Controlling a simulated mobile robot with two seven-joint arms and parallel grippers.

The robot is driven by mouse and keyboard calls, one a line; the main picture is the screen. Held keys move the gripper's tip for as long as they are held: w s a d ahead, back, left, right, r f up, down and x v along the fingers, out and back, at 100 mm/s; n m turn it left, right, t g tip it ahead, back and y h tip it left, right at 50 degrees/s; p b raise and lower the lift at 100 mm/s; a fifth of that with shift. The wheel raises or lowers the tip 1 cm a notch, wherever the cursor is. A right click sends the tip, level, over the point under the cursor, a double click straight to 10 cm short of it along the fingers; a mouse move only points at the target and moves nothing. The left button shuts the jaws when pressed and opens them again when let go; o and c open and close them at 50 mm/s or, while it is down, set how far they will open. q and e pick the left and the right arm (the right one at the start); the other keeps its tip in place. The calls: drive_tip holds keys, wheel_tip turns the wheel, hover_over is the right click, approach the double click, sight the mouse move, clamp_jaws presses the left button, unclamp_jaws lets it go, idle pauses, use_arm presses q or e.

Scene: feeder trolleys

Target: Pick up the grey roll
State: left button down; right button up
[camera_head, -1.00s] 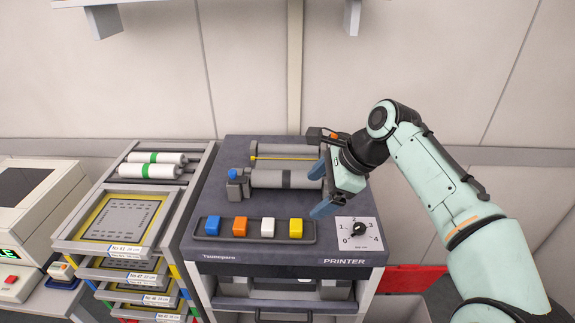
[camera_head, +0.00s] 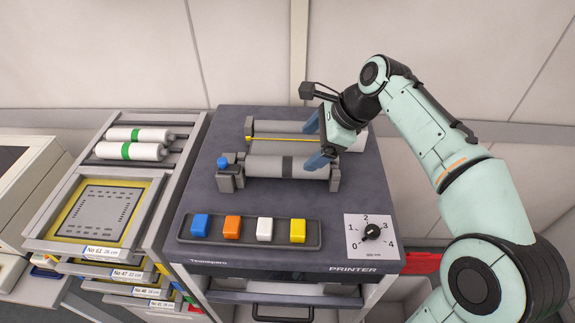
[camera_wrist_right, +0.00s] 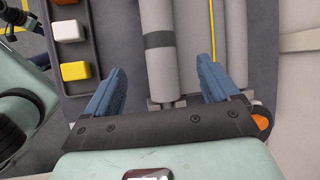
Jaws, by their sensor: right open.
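The grey roll (camera_head: 263,166) with a dark band lies level in the front holder on top of the printer, between its end brackets. In the right wrist view the roll (camera_wrist_right: 157,18) runs up the picture, in line with the gap between the fingers. My right gripper (camera_head: 314,141) is open and empty near the roll's right end. Its front finger overlaps that end in the head view; contact cannot be told. In the wrist view the fingertips (camera_wrist_right: 160,67) appear on either side of the roll's near end. My left gripper is not in view.
A second grey roller (camera_head: 285,128) with a yellow strip lies behind. In front are a tray of coloured buttons (camera_head: 248,239) and a dial (camera_head: 371,232). At left, a rack (camera_head: 190,150) holds white rolls with green bands. The wall (camera_head: 440,60) stands behind the printer.

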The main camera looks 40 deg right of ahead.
sight(292, 161)
drive_tip(key=x, duration=0.4)
drive_tip(key=shift+w+f, duration=0.1)
drive_tip(key=shift+f, duration=0.2)
drive_tip(key=x, duration=0.5)
drive_tip(key=shift+w+a+b, duration=0.1)
drive_tip(key=shift+a+b, duration=0.1)
drive_tip(key=shift+b, duration=0.15)
drive_tip(key=shift+r, duration=0.1)
drive_tip(key=c, duration=1.3)
